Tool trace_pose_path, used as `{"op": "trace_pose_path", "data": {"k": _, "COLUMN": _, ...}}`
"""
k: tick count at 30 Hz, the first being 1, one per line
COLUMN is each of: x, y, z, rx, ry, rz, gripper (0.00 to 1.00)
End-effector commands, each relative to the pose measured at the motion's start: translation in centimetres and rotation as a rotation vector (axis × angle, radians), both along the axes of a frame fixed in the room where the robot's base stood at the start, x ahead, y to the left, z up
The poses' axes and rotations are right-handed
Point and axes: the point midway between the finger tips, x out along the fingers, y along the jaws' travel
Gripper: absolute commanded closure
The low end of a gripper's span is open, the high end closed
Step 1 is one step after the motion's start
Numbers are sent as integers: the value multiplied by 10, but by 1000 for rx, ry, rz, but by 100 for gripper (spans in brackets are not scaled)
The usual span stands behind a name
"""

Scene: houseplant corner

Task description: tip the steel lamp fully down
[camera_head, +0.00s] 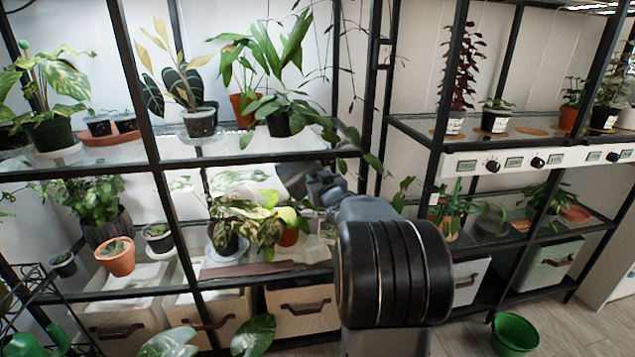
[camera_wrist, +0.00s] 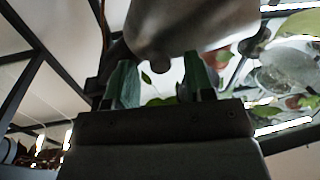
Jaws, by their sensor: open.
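The steel lamp (camera_wrist: 185,22) fills the top of the wrist view as a rounded metal shade with a small knob on its lower side. In the head view my gripper (camera_head: 322,190) is partly hidden behind my own arm.
Variegated leafy plants (camera_head: 240,215) crowd the middle shelf beside my gripper. A black rack post (camera_head: 375,90) stands to the right, and a glass shelf (camera_head: 230,145) with potted plants lies above. A second rack with a white control panel (camera_head: 540,160) is at right. A green pot (camera_head: 514,333) stands on the floor.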

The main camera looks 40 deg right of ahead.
Motion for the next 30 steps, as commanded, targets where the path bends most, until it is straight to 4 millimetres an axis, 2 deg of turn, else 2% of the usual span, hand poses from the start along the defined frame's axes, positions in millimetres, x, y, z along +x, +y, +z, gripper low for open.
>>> {"op": "trace_pose_path", "data": {"k": 13, "x": 7, "y": -2, "z": 0, "rx": 0, "ry": 0, "rz": 0, "gripper": 51}}
{"op": "trace_pose_path", "data": {"k": 27, "x": 7, "y": -2, "z": 0, "rx": 0, "ry": 0, "rz": 0, "gripper": 96}}
{"op": "trace_pose_path", "data": {"k": 30, "x": 7, "y": -2, "z": 0, "rx": 0, "ry": 0, "rz": 0, "gripper": 100}}
